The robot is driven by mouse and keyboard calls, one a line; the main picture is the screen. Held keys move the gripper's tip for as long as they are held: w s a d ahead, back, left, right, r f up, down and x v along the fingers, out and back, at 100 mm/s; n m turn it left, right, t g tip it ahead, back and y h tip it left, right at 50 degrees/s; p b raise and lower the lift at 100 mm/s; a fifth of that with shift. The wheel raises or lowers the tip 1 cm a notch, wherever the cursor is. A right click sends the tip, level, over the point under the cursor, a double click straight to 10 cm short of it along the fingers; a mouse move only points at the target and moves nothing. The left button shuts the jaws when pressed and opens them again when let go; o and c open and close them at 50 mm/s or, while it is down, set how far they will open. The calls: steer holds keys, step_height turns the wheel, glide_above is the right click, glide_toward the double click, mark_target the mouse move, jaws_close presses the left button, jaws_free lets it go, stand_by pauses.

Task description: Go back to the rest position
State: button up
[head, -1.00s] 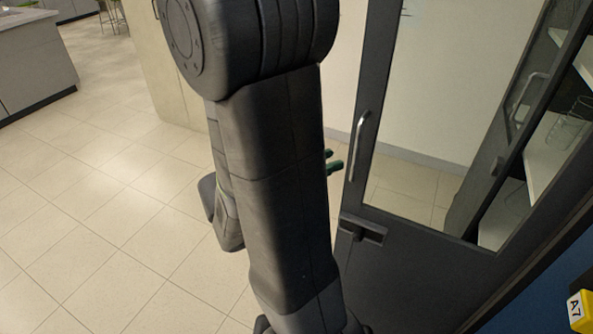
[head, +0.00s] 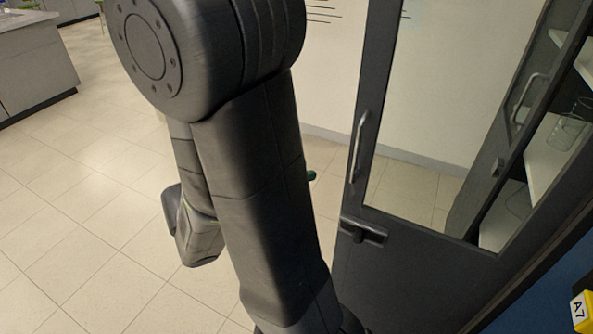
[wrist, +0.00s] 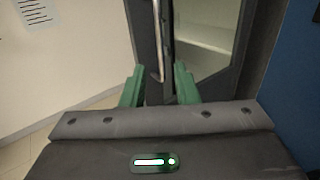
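My gripper (wrist: 159,86) shows in the wrist view with its two green fingers spread apart and nothing between them. It faces a dark-framed glass door, whose upright handle (wrist: 158,40) shows beyond the fingers. In the head view my arm hides most of the gripper; only a small green fingertip (head: 311,176) shows at the arm's right edge, left of the door. The fingers appear apart from the door.
The glass door (head: 365,262) stands at the right, with a vertical handle (head: 357,147) and a latch below it. Shelves (head: 560,145) with glassware are behind it. A yellow A7 tag (head: 581,311) is at lower right. Tiled floor (head: 80,215) at the left is clear.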

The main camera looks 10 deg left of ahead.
mark_target(355, 153)
steer(key=shift+d, duration=0.15)
steer(key=shift+p+x, duration=0.5)
steer(key=shift+x, duration=5.05)
steer(key=shift+x, duration=1.2)
steer(key=shift+w+d, duration=0.1)
steer(key=shift+w, duration=0.1)
